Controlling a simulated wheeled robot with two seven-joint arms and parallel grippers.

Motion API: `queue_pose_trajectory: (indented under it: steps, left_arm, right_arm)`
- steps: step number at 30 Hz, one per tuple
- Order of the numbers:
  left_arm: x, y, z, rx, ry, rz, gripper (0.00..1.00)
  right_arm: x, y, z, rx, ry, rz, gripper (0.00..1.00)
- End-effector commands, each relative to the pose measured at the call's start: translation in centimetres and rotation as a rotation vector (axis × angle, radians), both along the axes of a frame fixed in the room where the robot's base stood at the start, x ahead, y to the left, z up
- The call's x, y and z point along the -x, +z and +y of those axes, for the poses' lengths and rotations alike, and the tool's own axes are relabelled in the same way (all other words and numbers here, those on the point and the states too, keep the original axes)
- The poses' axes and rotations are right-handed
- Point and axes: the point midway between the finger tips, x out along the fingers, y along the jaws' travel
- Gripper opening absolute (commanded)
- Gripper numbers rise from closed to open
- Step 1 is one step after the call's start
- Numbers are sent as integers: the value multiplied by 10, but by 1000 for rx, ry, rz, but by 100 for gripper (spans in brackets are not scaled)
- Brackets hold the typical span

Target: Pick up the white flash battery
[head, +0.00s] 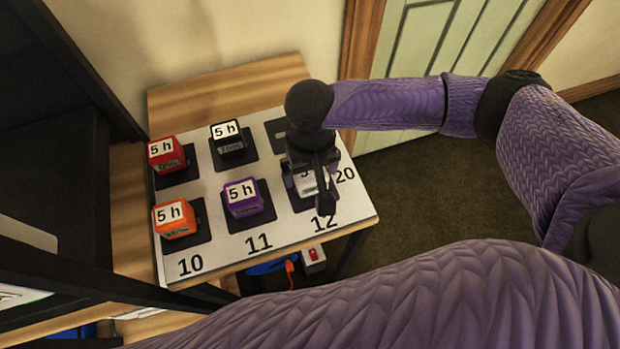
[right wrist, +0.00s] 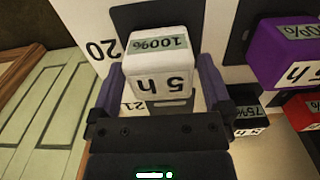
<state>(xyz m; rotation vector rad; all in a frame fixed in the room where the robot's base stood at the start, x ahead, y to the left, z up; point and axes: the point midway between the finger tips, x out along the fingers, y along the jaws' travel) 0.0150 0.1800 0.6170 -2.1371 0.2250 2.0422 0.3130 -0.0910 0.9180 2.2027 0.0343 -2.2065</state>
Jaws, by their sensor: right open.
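The white flash battery (right wrist: 160,62) shows in the right wrist view as a white block with "5 h" and "100%" labels. It is partly visible in the head view (head: 308,184), at the right side of the numbered board near "12" and "20", mostly hidden by my gripper. My right gripper (head: 311,187) is open and over the battery. In the right wrist view its fingers (right wrist: 161,82) stand to either side of the battery, with small gaps seeming to show. My left gripper is not in view.
A purple battery (head: 243,198), a black one (head: 228,139), a red one (head: 166,154) and an orange one (head: 175,219) stand on dark pads to the left. The board (head: 206,256) lies on a wooden table (head: 225,84) beside a wall. A dark frame stands at left.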

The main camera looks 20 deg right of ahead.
Motion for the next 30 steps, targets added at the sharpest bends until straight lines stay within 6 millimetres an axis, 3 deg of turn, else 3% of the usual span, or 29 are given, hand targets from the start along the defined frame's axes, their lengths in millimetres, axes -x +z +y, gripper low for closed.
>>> queue_pose_trajectory:
  steps: [1,3,10,24,30]
  left_arm:
    - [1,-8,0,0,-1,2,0]
    - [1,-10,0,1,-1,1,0]
    - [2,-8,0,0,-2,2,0]
    - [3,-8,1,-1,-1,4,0]
    - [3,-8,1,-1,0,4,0]
  right_arm:
    - [0,-13,0,1,0,1,100]
    - [0,-20,0,1,1,0,100]
    - [0,-20,0,-1,1,-2,100]
    - [0,-20,0,-1,2,-1,3]
    - [0,-19,0,-1,2,-2,0]
